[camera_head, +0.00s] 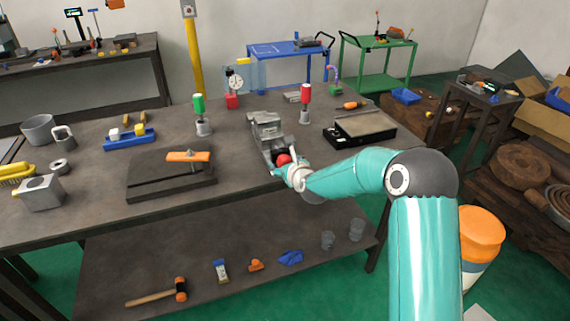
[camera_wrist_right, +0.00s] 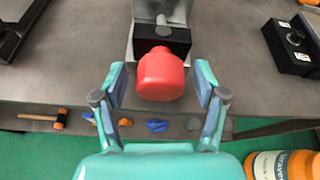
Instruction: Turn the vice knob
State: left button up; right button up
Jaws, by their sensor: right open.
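The vice (camera_head: 265,133) is a grey metal block standing on the workbench near its front edge. Its red knob (camera_wrist_right: 160,75) faces me at the front end and shows large in the right wrist view. The knob also shows as a small red spot in the head view (camera_head: 283,159), partly covered by my gripper. My right gripper (camera_wrist_right: 160,82) is open, with one finger on each side of the knob. Gaps show between the fingers and the knob, so it is not gripped. My left gripper is not in view.
On the workbench (camera_head: 240,175), a dark plate with an orange-handled clamp (camera_head: 188,157) lies left of the vice. A black tray (camera_head: 362,127) lies to the right. Green (camera_head: 198,106) and red (camera_head: 305,92) handled tools stand behind. A lower shelf (camera_head: 200,245) holds a mallet (camera_head: 160,294) and small items.

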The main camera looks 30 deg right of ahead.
jog(key=c, duration=1.1)
jog(key=shift+c, duration=0.2)
jog(key=shift+a, duration=0.1)
